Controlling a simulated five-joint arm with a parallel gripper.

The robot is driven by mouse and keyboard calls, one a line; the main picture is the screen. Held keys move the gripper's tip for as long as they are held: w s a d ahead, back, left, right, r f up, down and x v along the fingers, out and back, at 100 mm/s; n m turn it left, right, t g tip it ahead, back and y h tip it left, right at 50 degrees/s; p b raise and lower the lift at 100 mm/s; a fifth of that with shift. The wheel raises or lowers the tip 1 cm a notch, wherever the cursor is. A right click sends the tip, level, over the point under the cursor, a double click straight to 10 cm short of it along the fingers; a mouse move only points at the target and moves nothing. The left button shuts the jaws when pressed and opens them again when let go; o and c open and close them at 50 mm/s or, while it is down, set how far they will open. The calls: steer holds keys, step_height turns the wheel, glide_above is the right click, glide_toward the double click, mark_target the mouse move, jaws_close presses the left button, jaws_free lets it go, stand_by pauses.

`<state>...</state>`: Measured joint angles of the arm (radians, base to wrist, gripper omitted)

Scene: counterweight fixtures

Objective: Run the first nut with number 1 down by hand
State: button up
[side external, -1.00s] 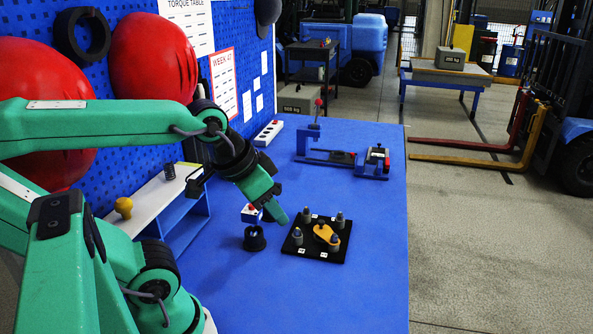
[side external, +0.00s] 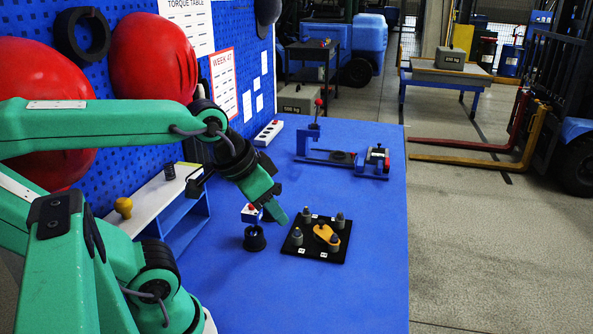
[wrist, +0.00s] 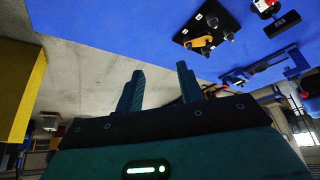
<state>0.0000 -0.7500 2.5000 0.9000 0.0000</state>
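My gripper (side external: 280,204) hangs above the blue table, behind and left of a black plate. In the wrist view, my gripper's two fingers (wrist: 160,88) stand apart with nothing between them. The black plate (side external: 318,257) carries several grey upright posts or nuts at its corners, such as the front left one (side external: 297,236), and white labels too small to read. A yellow-orange clamp piece (side external: 323,232) lies across the plate's middle. The plate also shows in the wrist view (wrist: 224,47), beyond the fingertips. I cannot tell which nut is number 1.
A dark round cup-like piece (side external: 254,239) and a small block with a red top (side external: 250,213) stand left of the plate. A blue fixture (side external: 318,155) with a red-knobbed lever is farther back. A white-topped shelf (side external: 165,203) stands at left. The table's right side is clear.

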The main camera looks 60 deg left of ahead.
steer(key=shift+w, duration=0.1)
stand_by(0.3)
steer(key=n+g, duration=0.5)
steer(key=n, duration=1.3)
glide_above(334, 236)
step_height(334, 236, down, 11)
steer(key=shift+w+a+f+n+g, duration=0.2)
steer(key=shift+w+f+n+g, duration=0.1)
steer(key=shift+f+n, duration=0.3)
steer(key=shift+f, duration=0.1)
steer(key=shift+s+f, duration=0.1)
steer(key=shift+f, duration=3.75)
